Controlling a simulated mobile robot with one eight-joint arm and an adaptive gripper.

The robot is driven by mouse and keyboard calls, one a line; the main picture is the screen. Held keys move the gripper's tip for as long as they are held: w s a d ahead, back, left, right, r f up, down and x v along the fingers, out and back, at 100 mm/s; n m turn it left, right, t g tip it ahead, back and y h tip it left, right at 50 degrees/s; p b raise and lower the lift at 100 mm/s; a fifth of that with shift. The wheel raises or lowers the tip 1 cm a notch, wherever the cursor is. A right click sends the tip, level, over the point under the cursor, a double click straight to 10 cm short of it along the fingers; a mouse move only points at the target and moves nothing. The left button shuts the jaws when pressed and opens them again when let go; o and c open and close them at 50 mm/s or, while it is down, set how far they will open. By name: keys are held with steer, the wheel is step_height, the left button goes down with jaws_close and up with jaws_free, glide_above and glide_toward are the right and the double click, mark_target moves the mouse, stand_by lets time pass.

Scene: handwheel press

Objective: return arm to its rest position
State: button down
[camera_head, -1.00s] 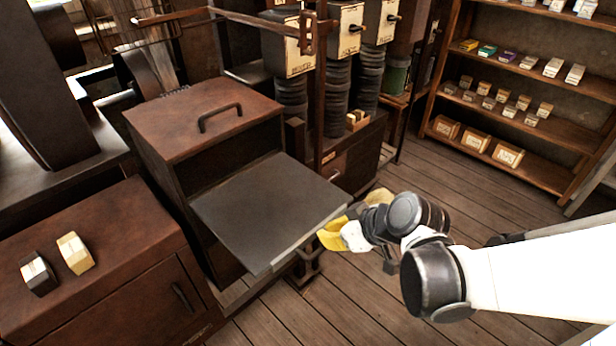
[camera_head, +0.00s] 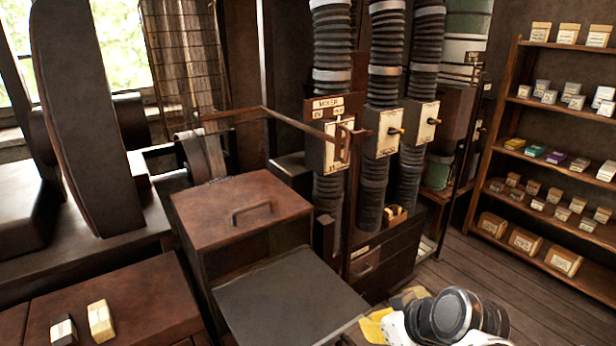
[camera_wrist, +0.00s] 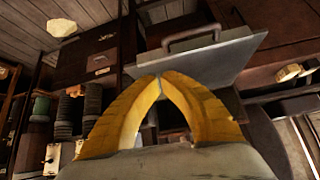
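My gripper (camera_wrist: 157,77) has yellow fingers whose tips meet, with nothing seen between them. In the head view my gripper (camera_head: 376,326) is at the bottom edge, right of the dark flat plate (camera_head: 290,305) on the front of the brown box (camera_head: 240,210). Most of my arm is below the picture. In the wrist view the plate (camera_wrist: 215,62) lies just beyond the fingertips; I cannot tell whether they touch it.
A brown cabinet (camera_head: 130,300) with two small blocks stands at the left. Dispensers with ribbed tubes (camera_head: 385,80) stand behind the box, and a shelf (camera_head: 545,160) of small boxes is at the right. Floor (camera_head: 450,275) shows between them.

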steer(key=s+d+r+m+h+b, duration=0.2)
steer(key=s+d+r+m+h, duration=0.1)
steer(key=s+d+r+m, duration=0.1)
steer(key=s+d+m, duration=0.1)
steer(key=s+d, duration=0.1)
steer(key=s, duration=0.1)
steer(key=shift+s+r+m+h, duration=0.15)
steer(key=shift+s+m+h, duration=0.15)
steer(key=shift+s+h, duration=0.1)
steer(key=shift+w, duration=0.1)
